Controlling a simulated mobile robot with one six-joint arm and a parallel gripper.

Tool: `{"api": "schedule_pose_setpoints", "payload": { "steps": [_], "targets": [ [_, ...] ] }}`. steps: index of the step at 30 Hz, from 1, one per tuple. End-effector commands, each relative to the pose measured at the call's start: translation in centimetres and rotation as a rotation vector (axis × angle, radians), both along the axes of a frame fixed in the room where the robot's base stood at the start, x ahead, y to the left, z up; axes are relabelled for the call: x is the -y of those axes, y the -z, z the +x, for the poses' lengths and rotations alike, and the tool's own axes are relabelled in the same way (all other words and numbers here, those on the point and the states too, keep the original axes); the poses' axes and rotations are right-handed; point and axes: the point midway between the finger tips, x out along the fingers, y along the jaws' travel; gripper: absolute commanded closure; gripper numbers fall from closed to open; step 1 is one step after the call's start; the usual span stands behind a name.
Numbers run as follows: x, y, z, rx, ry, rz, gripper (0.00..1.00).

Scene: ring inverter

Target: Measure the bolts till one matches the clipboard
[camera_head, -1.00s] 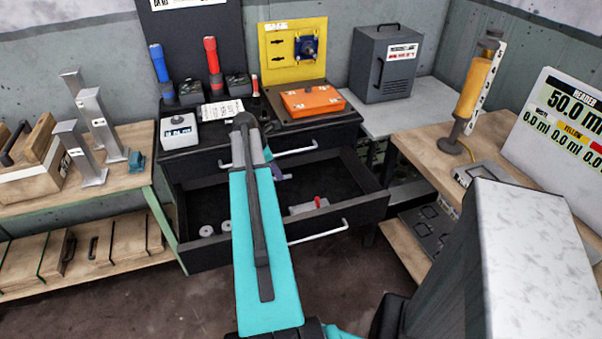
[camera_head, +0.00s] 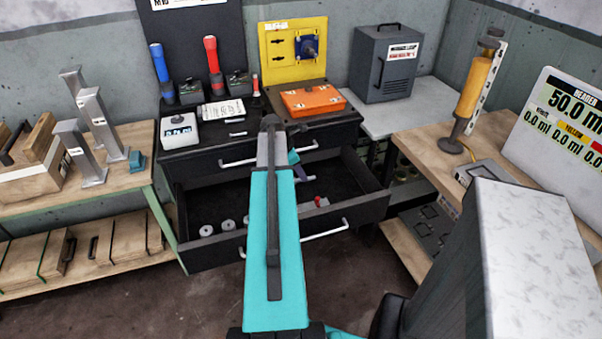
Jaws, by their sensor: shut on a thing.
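My teal arm reaches up the middle of the view over an open dark drawer (camera_head: 215,252). My gripper (camera_head: 294,158) is mostly behind the arm; only a small blue-teal part shows, at the upper drawer front. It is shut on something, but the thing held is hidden. The clipboard (camera_head: 222,110) lies on the cabinet top, its writing too small to read. A small bolt-like piece (camera_head: 237,134) lies in front of it. A white box with a display (camera_head: 179,131) stands to the left. Several grey round pieces (camera_head: 228,225) lie in the drawer.
An orange case (camera_head: 312,102) and a yellow panel (camera_head: 292,70) are at the cabinet's back right. Red (camera_head: 212,55) and blue (camera_head: 160,63) handled tools stand at the back. A red-topped piece (camera_head: 319,202) lies in the drawer. Side benches flank the cabinet.

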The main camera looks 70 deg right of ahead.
Motion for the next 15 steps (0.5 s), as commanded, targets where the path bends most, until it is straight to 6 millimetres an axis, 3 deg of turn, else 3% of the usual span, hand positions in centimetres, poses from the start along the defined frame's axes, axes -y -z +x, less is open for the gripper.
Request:
{"api": "schedule_pose_setpoints", "payload": {
  "steps": [15],
  "targets": [
    [0.0, 3.2, 0.0, 0.000, 0.000, 0.000, 1.00]
  ]
}}
